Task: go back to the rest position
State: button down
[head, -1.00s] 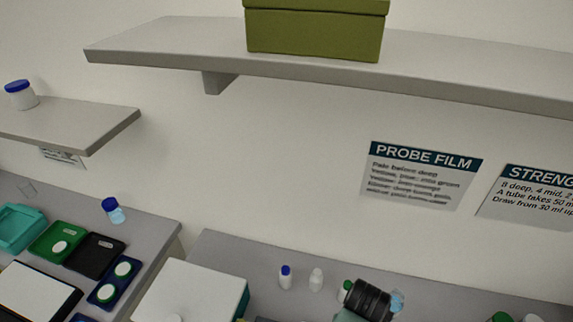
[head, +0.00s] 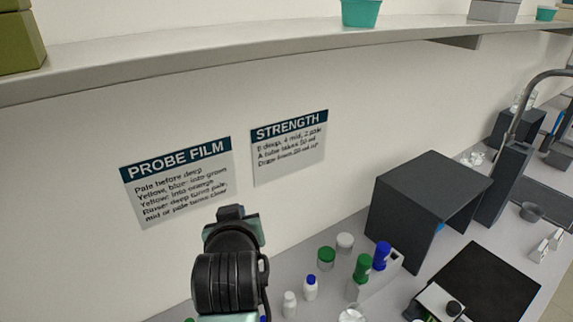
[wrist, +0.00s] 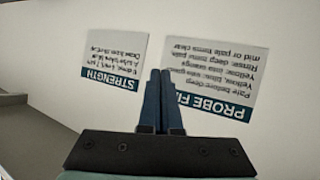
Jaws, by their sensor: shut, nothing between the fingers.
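My gripper shows in the wrist view (wrist: 160,75), its two dark blue fingers together with nothing between them. It points at the wall, with the "PROBE FILM" sign (wrist: 215,75) and the "STRENGTH" sign (wrist: 112,60) upside down behind it. In the head view my arm rises from the bottom edge, and its black wrist part stands in front of the wall below the "PROBE FILM" sign (head: 180,180). The fingertips are not clearly seen there. The "STRENGTH" sign (head: 290,145) is just right of it.
A long shelf (head: 230,52) runs above, with a teal tub (head: 361,12) and an olive box (head: 20,45). On the bench are several bottles, including a green-capped one (head: 363,268), a dark open-fronted box (head: 430,205) and a black tray (head: 485,285). A tap (head: 520,105) stands at right.

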jog(key=s+d+r+m+t+b, duration=0.1)
jog(key=d+r+t, duration=0.15)
jog(key=r, duration=0.35)
jog(key=s+d+r+t+b, duration=0.1)
jog(key=r+t, duration=0.2)
jog(key=r, duration=0.4)
jog(key=s+d+r+m+t+h+b, duration=0.1)
jog(key=s+r+t, duration=0.3)
jog(key=s+r, duration=0.4)
jog(key=s+d+r+m+t+b, duration=0.1)
jog(key=s+d+r+t+b, duration=0.2)
jog(key=s+r, duration=0.5)
notch_tip(320, 180, up, 3)
jog(key=shift+s+d+f+t+h, duration=0.3)
jog(key=shift+d+t, duration=0.35)
jog(key=shift+t, duration=0.5)
jog(key=shift+r, duration=0.1)
